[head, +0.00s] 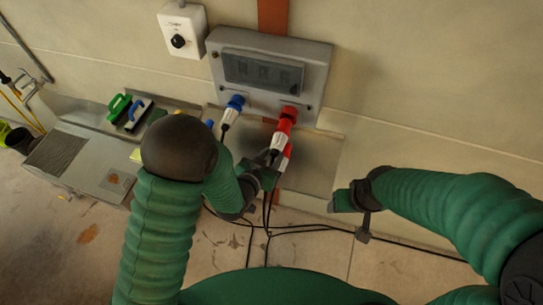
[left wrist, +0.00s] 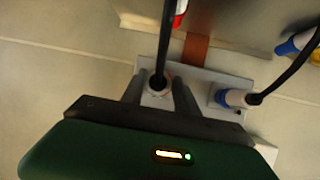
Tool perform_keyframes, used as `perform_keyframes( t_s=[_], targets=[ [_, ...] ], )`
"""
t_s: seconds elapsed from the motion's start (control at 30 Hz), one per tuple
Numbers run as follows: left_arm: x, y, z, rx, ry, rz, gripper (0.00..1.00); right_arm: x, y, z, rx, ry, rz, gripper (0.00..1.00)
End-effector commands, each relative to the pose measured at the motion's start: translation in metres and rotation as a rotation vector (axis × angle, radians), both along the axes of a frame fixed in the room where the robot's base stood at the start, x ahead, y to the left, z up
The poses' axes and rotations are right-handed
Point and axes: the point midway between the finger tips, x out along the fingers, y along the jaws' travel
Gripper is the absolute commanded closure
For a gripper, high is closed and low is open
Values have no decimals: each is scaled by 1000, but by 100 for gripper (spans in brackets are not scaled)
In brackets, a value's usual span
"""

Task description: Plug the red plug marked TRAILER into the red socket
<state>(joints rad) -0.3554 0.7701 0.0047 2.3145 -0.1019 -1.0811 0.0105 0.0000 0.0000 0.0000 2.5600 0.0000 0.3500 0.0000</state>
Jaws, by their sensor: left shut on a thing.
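A red and white plug (head: 282,128) stands at the red socket (head: 289,111) on the right of the grey wall box. How deep it sits is hard to tell. My left gripper (head: 264,165) is below it, shut on the plug's rear; in the left wrist view the fingers (left wrist: 158,95) flank its pale rear end, with a black cable leaving it. A second red and white plug (head: 287,155) shows beside the gripper, partly hidden; its red part is in the left wrist view (left wrist: 180,12). I cannot read TRAILER on either. My right gripper (head: 340,200) is apart, its jaws unclear.
A blue plug (head: 233,105) is in the box's left socket. Another blue plug (head: 210,123) lies on the shelf. Black cables (head: 300,230) hang and run along the floor. A white switch (head: 182,32) is on the wall. Green and blue-handled tools (head: 130,110) lie left.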

Motion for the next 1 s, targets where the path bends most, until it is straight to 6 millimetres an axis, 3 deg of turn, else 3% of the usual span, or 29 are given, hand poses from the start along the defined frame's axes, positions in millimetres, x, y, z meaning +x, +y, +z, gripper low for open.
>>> perform_keyframes(
  t_s=[1.0],
  targets=[
    [12,-4,0,-1,-2,0,100,0,0,-6,0,0,0,34]
  ],
)
